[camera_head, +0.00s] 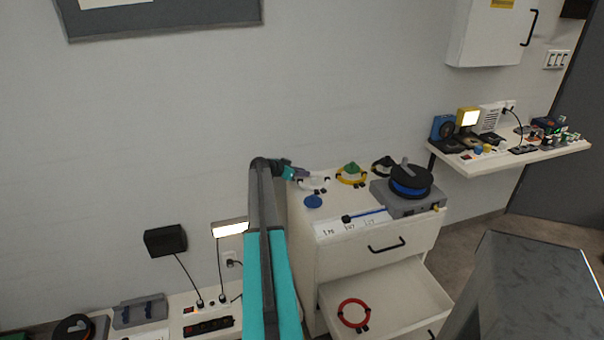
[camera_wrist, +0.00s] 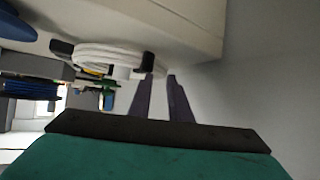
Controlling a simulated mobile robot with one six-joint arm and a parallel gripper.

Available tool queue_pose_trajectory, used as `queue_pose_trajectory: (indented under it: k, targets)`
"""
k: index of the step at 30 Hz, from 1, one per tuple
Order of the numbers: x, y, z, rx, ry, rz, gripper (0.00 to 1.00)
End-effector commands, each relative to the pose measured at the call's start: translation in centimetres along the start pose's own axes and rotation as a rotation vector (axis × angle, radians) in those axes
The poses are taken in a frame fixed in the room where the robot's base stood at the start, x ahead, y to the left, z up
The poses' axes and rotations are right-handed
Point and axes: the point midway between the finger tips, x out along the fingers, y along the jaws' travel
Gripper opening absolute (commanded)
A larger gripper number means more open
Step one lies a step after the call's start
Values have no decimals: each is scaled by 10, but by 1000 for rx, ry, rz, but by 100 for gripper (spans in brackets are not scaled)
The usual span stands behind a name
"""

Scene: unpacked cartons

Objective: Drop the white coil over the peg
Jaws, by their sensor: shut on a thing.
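The white coil (camera_head: 316,186), a ring of cable with black ties, is at the back left of the white cabinet's top. My gripper (camera_head: 300,174) is at its back left edge, shut on the coil. In the wrist view the coil (camera_wrist: 100,53) lies just left of my fingertips (camera_wrist: 161,76), with a black tie beside the left finger. A short pale stub (camera_wrist: 122,72) shows against the coil there; I cannot tell whether it is the peg. No peg is clear in the head view, and whether the coil touches the top is unclear.
On the cabinet top (camera_head: 330,212), a blue disc (camera_head: 313,201) lies in front of the coil. A yellow coil (camera_head: 351,177) around a green cone and a grey box with a blue spool (camera_head: 410,182) stand to the right. An open drawer below holds a red coil (camera_head: 353,313).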

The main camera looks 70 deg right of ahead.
Motion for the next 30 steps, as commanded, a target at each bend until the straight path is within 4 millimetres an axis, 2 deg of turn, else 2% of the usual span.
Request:
queue_pose_trajectory:
  k: [12,13,16,30]
  targets:
    - [4,0,7,0,1,0,0]
    - [4,0,6,0,1,0,23]
    - [4,0,6,0,1,0,39]
    - [-2,0,7,1,0,0,39]
